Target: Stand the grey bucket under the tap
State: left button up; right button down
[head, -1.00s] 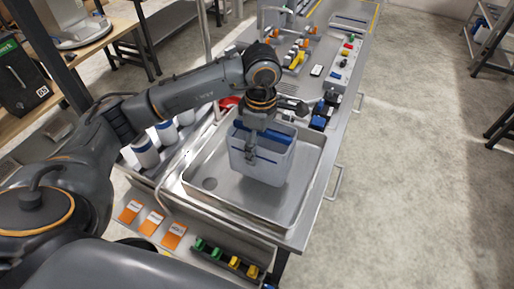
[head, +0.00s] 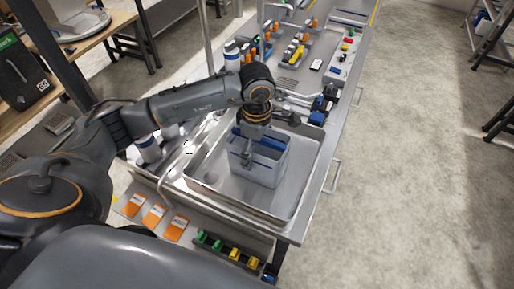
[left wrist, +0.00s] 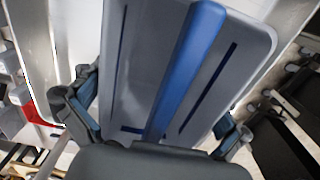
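The grey bucket (head: 262,168) with a blue bar across its top is upright over the steel basin (head: 213,190). Whether its base touches the basin floor I cannot tell. A thin bent grey pipe (head: 262,22) at the top may be the tap. My right gripper is not in view.
Orange cards (head: 154,215) and a rack of green and yellow pieces (head: 226,249) line the near edge. White containers (head: 148,150) stand left of the basin. Blue items (head: 320,108) and small fittings (head: 298,50) are behind it. Open floor is at right.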

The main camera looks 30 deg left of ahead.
pick_arm(q)
jog(key=shift+r+p, duration=0.3)
notch_tip(320, 180, up, 12)
jog(key=p, duration=0.5)
jog(key=shift+f, duration=0.15)
jog(key=shift+s+f, duration=0.1)
